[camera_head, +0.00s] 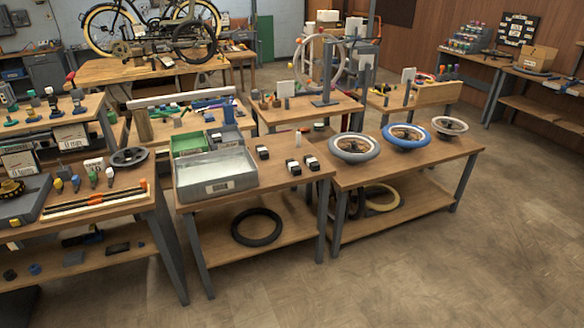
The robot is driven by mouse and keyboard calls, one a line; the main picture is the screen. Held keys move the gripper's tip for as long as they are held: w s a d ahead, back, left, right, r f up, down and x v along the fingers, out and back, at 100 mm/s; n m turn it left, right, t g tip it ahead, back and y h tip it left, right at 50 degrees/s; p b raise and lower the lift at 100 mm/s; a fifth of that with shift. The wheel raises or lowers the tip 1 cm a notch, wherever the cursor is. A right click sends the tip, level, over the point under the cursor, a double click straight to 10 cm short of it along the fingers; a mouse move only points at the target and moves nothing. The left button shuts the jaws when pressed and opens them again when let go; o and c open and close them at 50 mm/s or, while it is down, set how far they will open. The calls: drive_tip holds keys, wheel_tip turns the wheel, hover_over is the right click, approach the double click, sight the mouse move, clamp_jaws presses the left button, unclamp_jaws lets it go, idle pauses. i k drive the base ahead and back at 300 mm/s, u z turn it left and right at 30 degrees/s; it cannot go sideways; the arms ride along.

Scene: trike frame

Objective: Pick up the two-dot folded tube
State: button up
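Several small black bundles with pale bands or labels lie on the right part of the middle wooden bench (275,185). They may be the folded tubes. One bundle (262,153) is near the bins, a second (294,168) is closer to the front, and a third (312,163) is just right of the second. They are too small to show any dots, so I cannot tell which is the two-dot one. My gripper is not in view.
A grey metal tray (216,178) and a green bin (188,144) stand left of the bundles. Three wheels, including a blue one (407,135), lie on the right bench. Open floor (440,270) is in front.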

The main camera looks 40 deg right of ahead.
sight(294, 168)
drive_tip(key=u, duration=0.05)
drive_tip(key=i, duration=0.9)
drive_tip(key=z, duration=0.05)
